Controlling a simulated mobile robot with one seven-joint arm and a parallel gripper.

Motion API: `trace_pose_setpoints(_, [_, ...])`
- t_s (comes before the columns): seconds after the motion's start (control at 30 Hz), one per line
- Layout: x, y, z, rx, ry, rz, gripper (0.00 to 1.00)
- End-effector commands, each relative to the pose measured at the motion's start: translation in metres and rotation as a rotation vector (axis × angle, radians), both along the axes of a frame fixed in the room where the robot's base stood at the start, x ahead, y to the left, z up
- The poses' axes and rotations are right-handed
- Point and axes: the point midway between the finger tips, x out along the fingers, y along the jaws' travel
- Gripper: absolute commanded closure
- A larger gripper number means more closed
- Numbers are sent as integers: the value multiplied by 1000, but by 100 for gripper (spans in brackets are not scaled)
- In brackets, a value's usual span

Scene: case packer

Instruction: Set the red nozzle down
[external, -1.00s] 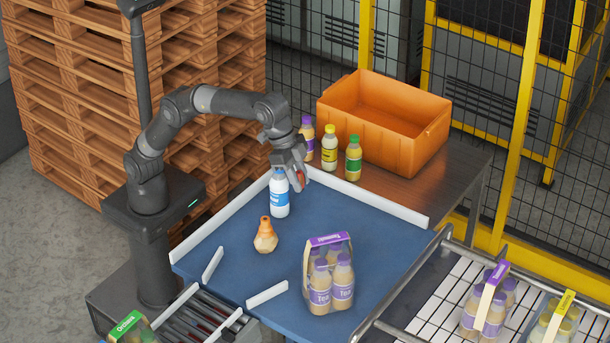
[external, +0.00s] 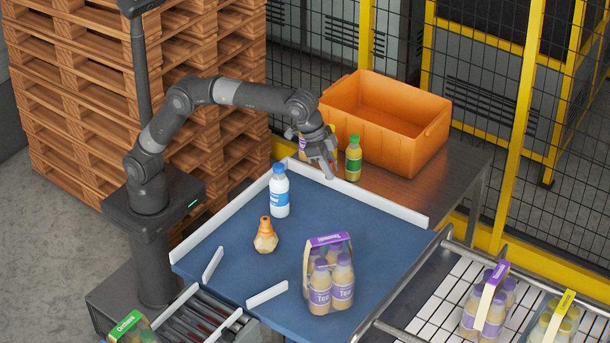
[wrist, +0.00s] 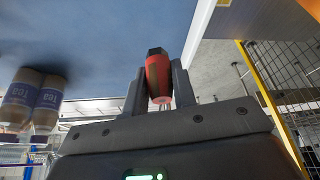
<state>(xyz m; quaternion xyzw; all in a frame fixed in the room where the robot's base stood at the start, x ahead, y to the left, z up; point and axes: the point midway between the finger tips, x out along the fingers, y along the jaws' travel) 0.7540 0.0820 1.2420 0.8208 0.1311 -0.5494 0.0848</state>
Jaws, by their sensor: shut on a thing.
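The red nozzle (wrist: 158,78) with a dark end is between the two fingers of my gripper (wrist: 157,88) in the wrist view. The nozzle is mostly hidden by the fingers there. I cannot tell whether it touches a surface.
A blue-capped white bottle (external: 279,193) and a purple-labelled tea pack (external: 329,275) stand on the blue table. A green-capped bottle (external: 353,160) and an orange crate (external: 410,150) are on the bench (external: 445,172). The white rail (external: 385,205) borders the table. The bench front is clear.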

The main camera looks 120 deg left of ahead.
Motion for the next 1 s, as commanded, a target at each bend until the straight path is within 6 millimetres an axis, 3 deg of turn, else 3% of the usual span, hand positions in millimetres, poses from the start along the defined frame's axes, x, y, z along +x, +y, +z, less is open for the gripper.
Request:
trace_pose_setpoints(0.7, [0,0,-97,0,1,0,99])
trace_pose_setpoints(1.0, [0,0,-105,0,-1,0,99])
